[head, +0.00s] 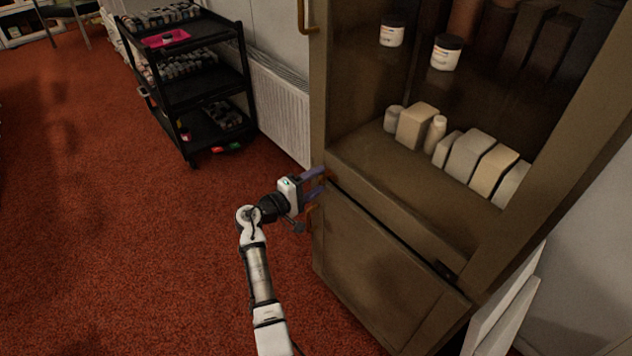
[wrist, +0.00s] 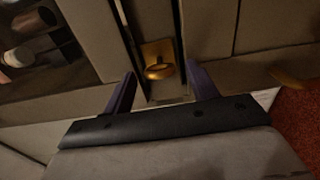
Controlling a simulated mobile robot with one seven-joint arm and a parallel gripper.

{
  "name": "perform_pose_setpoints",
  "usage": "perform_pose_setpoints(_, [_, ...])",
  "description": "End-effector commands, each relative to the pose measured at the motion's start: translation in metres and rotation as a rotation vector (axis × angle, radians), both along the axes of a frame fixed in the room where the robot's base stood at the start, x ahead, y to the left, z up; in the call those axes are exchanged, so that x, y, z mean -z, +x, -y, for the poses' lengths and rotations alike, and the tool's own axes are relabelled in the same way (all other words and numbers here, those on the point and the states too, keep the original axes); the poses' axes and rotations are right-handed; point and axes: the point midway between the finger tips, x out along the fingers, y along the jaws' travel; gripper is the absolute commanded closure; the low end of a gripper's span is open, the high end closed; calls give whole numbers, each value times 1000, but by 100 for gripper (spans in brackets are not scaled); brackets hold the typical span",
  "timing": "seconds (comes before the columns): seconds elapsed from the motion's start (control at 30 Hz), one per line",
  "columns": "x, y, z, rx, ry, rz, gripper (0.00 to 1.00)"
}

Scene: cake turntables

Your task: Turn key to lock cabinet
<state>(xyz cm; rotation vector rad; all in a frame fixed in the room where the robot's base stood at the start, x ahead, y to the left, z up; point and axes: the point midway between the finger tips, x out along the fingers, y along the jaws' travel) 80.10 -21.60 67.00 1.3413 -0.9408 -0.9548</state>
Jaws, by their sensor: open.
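A brown wooden cabinet (head: 375,245) stands at the right in the head view. In the wrist view, a brass key or ring-shaped piece on a square plate (wrist: 158,62) sits on the cabinet front, between and beyond my fingertips. My gripper (head: 318,184) has purple fingers and is at the cabinet's left edge, about level with the seam below the shelf. In the wrist view my gripper (wrist: 160,82) is open, one finger on each side of the brass piece. I cannot tell whether the fingers touch it.
White boxes (head: 466,157) and jars (head: 446,52) stand inside the cabinet. A black cart (head: 203,85) and a radiator (head: 280,105) are behind. The red carpet at left is clear.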

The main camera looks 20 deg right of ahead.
Motion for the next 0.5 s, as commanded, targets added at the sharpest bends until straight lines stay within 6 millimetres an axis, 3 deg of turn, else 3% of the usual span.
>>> perform_pose_setpoints(0.17, [2, -9, -26, -4, 0, 1, 42])
perform_pose_setpoints(0.5, [1, -35, -98, -4, 0, 0, 42])
